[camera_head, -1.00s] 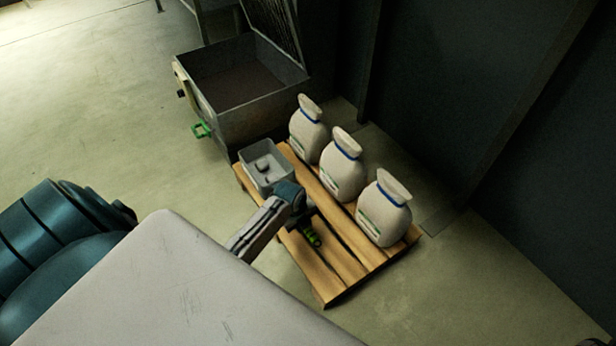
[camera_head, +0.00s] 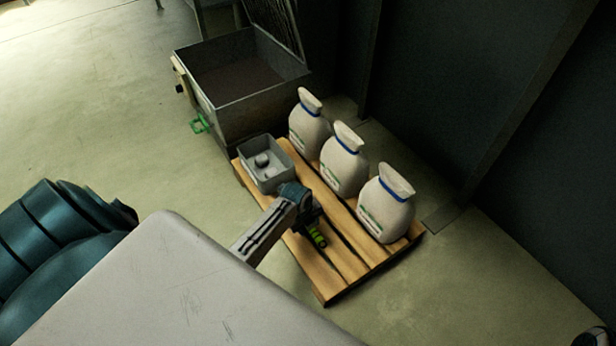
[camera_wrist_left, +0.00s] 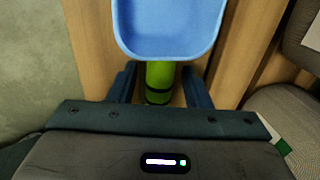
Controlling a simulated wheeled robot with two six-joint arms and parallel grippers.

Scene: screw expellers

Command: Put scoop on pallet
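The scoop has a light blue bowl (camera_wrist_left: 170,25) and a green handle (camera_wrist_left: 160,82). In the left wrist view it is over the wooden boards, bowl away from my gripper. My left gripper (camera_wrist_left: 159,90) has a finger on each side of the handle, with a gap on both sides, so it looks open. In the head view the left gripper (camera_head: 312,218) is over the middle of the wooden pallet (camera_head: 350,262), and the green handle (camera_head: 318,238) shows just below it. The bowl is hidden there. Whether the scoop touches the boards is not clear.
Three white sacks (camera_head: 386,204) stand along the pallet's right side. A grey crate (camera_head: 270,184) with a small object inside sits at its far left corner. A metal hopper (camera_head: 250,110) with a green handle stands behind. Bare floor lies left and in front.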

